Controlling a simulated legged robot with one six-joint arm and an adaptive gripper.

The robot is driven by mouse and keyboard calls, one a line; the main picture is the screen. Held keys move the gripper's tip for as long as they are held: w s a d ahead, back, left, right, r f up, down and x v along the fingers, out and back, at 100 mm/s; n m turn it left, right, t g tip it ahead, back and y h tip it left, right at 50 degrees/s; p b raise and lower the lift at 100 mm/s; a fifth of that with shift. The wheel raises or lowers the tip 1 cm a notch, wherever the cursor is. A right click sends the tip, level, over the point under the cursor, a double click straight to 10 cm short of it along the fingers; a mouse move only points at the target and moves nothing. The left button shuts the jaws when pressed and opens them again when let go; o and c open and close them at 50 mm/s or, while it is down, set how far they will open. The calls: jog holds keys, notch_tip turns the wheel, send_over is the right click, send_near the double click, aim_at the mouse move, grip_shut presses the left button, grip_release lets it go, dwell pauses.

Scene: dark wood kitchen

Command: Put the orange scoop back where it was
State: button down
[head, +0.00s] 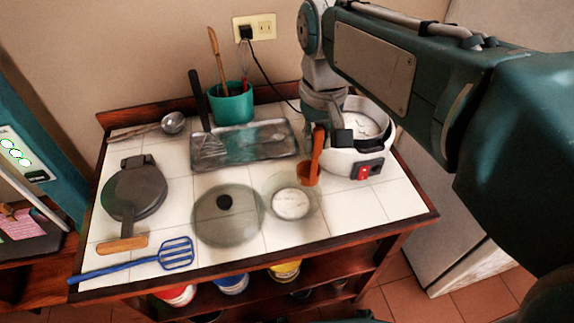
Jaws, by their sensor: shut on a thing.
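The orange scoop (312,165) shows below my gripper (322,122), in front of the left side of the white cooker. Its handle points up and its cup is at the bottom. My gripper is shut on the upper part of the handle; the fingertips are partly hidden. The scoop's cup is just behind a clear bowl (271,203) holding white stuff. I cannot tell whether the cup touches the table. The white cooker (343,164) is open, with white contents inside, and my arm hides part of it.
A glass lid (228,228) lies left of the bowl. A metal tray (268,158) with a spatula, a teal utensil pot (232,106), a ladle (173,123), a dark round press (134,192) and a blue slotted turner (176,254) share the tiled table. The front right tiles (360,208) are clear.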

jog(key=shift+w+d+f, duration=0.1)
jog(key=shift+w, duration=0.05)
jog(key=w+a+f, duration=0.2)
jog(key=w+f, duration=1.1)
jog(key=shift+w, duration=0.3)
jog(key=c, duration=0.6)
grip_release()
